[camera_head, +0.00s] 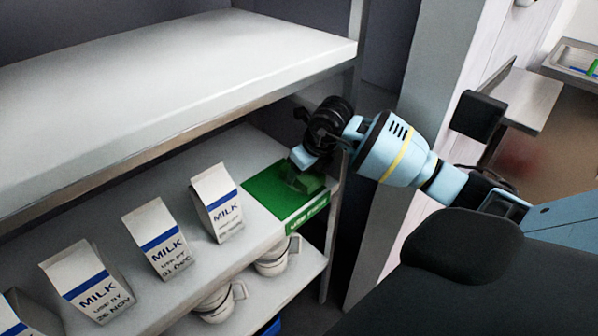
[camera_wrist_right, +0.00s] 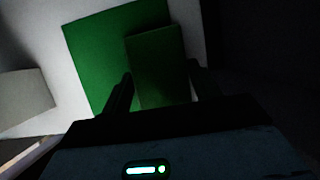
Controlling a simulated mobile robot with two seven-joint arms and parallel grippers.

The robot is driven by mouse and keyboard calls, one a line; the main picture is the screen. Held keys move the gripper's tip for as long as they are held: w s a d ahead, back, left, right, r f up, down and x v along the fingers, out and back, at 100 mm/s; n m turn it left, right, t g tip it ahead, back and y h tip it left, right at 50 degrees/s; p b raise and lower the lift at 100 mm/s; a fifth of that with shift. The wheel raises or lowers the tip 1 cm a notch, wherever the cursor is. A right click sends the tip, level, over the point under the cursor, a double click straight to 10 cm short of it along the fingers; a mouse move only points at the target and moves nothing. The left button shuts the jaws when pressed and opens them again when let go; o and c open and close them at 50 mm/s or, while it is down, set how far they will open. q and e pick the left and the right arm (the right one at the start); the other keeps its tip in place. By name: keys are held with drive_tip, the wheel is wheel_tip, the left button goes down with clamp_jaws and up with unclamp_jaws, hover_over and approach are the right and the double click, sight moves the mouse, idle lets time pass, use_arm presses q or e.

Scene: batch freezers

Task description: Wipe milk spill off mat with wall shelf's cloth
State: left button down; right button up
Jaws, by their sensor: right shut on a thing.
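A green mat (camera_head: 262,192) lies at the right end of the middle shelf, with a lettered green label on its front edge. It also shows in the right wrist view (camera_wrist_right: 92,45). My right gripper (camera_head: 304,172) reaches down over the mat from the right. It is shut on a dark green folded cloth (camera_wrist_right: 158,68), held over the mat; I cannot tell whether the cloth touches it. The cloth and the gripper hide part of the mat. I see no milk spill on the part that shows. My left gripper is not in view.
Several milk cartons stand in a row left of the mat, the nearest (camera_head: 216,203) close to its left edge. An upper shelf (camera_head: 180,70) hangs above. A shelf post (camera_head: 333,235) stands right of the mat. White containers (camera_head: 272,262) sit on the shelf below.

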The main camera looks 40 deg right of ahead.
sight(288, 186)
drive_tip(key=shift+f, duration=0.15)
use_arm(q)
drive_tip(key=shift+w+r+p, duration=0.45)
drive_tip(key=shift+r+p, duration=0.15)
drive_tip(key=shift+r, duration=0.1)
use_arm(e)
drive_tip(key=shift+s+a, duration=0.15)
drive_tip(key=shift+a, duration=0.9)
drive_tip(key=shift+s+a, duration=0.1)
drive_tip(key=shift+a, duration=0.95)
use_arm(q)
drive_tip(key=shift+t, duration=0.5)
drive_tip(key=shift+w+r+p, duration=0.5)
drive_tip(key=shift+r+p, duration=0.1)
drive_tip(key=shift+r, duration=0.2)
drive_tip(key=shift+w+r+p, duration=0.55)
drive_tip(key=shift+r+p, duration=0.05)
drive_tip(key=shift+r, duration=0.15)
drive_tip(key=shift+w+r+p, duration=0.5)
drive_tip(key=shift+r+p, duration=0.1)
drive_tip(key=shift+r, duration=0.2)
use_arm(e)
drive_tip(key=shift+w+d+r, duration=0.1)
drive_tip(key=shift+r, duration=3)
